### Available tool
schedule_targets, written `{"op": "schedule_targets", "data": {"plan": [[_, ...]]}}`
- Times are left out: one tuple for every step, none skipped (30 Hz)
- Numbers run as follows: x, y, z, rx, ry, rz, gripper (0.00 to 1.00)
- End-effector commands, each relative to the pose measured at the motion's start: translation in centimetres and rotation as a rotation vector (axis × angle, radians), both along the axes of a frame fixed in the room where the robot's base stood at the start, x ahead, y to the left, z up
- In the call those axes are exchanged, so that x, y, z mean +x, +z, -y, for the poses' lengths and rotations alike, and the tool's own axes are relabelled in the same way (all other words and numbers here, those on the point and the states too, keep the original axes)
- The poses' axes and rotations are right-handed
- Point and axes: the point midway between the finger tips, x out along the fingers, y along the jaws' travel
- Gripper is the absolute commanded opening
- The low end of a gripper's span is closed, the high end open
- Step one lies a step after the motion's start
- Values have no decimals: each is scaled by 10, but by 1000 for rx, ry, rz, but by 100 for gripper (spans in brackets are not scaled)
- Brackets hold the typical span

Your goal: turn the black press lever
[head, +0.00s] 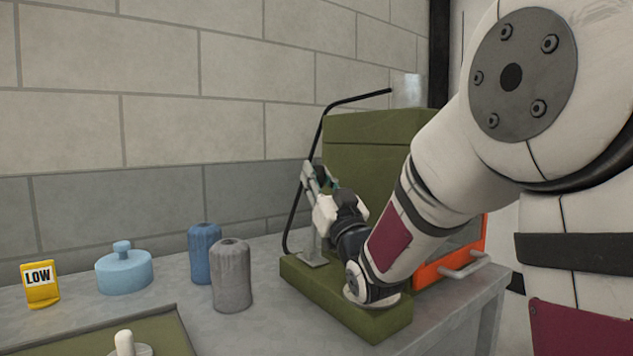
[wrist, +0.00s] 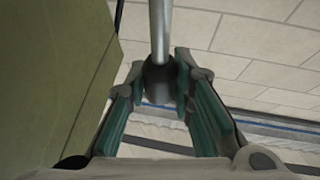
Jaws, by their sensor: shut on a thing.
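The black press lever (wrist: 158,88) shows in the wrist view as a dark, thick grip on the end of a silver rod (wrist: 160,30). My gripper (wrist: 160,76) is shut on this dark grip, with its green-padded fingers on either side. In the head view my gripper (head: 322,184) is beside a grey metal upright on the green base (head: 345,305), in front of the green box. The lever's grip is hidden there by my gripper and wrist.
A green box (head: 365,135) stands behind my wrist, with an orange-framed unit (head: 430,273) at right. A thin black bent rod (head: 297,195) rises beside it. Blue (head: 203,250) and grey (head: 232,275) bottles, a light-blue lidded pot (head: 124,272) and a yellow LOW sign (head: 40,287) stand left.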

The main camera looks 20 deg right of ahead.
Motion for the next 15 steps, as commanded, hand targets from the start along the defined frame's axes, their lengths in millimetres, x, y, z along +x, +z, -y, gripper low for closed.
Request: {"op": "schedule_targets", "data": {"plan": [[0, -1, 0, 0, -1, -1, 0], [0, -1, 0, 0, -1, -1, 0], [0, 0, 0, 0, -1, -1, 0], [0, 0, 0, 0, -1, -1, 0], [0, 0, 0, 0, -1, -1, 0], [0, 0, 0, 0, -1, -1, 0], [0, 0, 0, 0, -1, -1, 0], [0, 0, 0, 0, -1, -1, 0], [0, 0, 0, 0, -1, -1, 31], [0, 0, 0, 0, -1, -1, 38], [0, 0, 0, 0, -1, -1, 43], [0, 0, 0, 0, -1, -1, 43], [0, 0, 0, 0, -1, -1, 43], [0, 0, 0, 0, -1, -1, 43], [0, 0, 0, 0, -1, -1, 43]]}}
